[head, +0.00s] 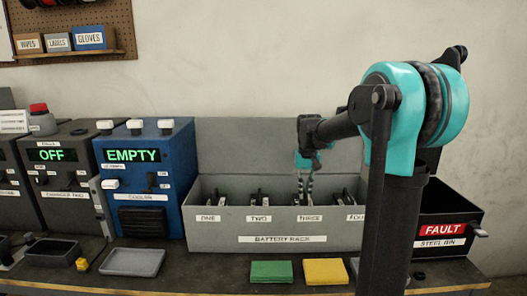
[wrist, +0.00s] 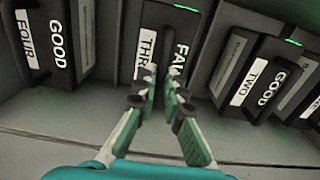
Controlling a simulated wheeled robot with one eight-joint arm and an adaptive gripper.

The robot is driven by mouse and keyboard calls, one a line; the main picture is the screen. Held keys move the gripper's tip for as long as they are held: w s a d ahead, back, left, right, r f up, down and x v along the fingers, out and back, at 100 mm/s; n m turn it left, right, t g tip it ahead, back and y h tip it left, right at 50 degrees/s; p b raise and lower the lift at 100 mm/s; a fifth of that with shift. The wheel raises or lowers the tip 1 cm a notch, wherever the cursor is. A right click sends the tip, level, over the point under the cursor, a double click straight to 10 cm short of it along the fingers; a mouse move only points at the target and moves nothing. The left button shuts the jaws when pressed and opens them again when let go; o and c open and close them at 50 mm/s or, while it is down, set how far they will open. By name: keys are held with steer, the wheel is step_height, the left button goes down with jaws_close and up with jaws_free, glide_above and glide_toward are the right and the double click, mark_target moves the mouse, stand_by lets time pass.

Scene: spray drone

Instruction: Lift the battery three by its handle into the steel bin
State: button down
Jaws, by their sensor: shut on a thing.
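Battery three (wrist: 185,15) is dark, with a "THR…" label and a "FAU…" marking, both partly hidden by the fingers, and a green light strip. It sits in its slot of the grey battery rack (head: 225,238), behind the "THREE" label. My gripper (head: 305,190) reaches down into that slot. In the wrist view my gripper (wrist: 163,85) has its fingers close together over battery three, shut on its handle; the handle itself is mostly hidden. The steel bin (head: 452,250), black with a red "FAULT" label, stands right of the rack, partly behind my arm.
Battery four (wrist: 60,35) and battery two (wrist: 255,80), both marked "GOOD", flank battery three closely. A blue machine reading "EMPTY" (head: 150,175) stands left of the rack. Green (head: 271,271) and yellow (head: 325,271) pads and a grey tray (head: 133,262) lie in front.

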steer(key=shift+r, duration=0.1)
step_height(320, 180, up, 20)
stand_by(2.9)
steer(key=shift+d, duration=0.1)
stand_by(0.5)
